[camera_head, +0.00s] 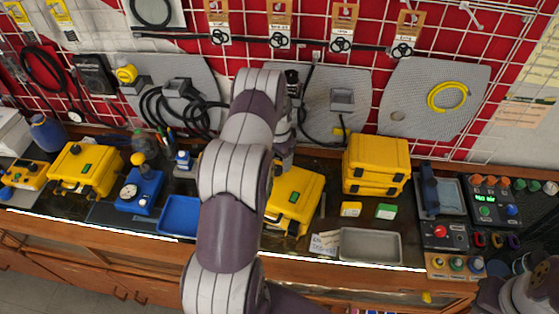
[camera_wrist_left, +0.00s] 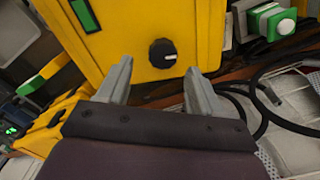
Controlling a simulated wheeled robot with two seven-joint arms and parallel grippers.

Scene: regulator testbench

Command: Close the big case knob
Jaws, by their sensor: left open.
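The big yellow case (camera_head: 297,192) stands on the bench right of my left arm in the head view, with a green patch on its top. My left gripper (camera_head: 284,162) reaches down behind the case, partly hidden by my own arm. In the left wrist view the yellow case (camera_wrist_left: 120,48) fills the upper middle. Its round black knob (camera_wrist_left: 162,53) has a white mark pointing to the right. My left gripper (camera_wrist_left: 158,69) is open, one finger to each side of the knob and slightly below it in the picture. Contact cannot be told. The knob is hidden in the head view.
Another yellow case (camera_head: 87,168) and a blue device (camera_head: 139,190) stand to the left. Stacked yellow cases (camera_head: 376,163), a grey tray (camera_head: 370,245) and control boxes stand to the right. A mesh wall with hanging cables rises behind. Part of my right arm shows bottom right.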

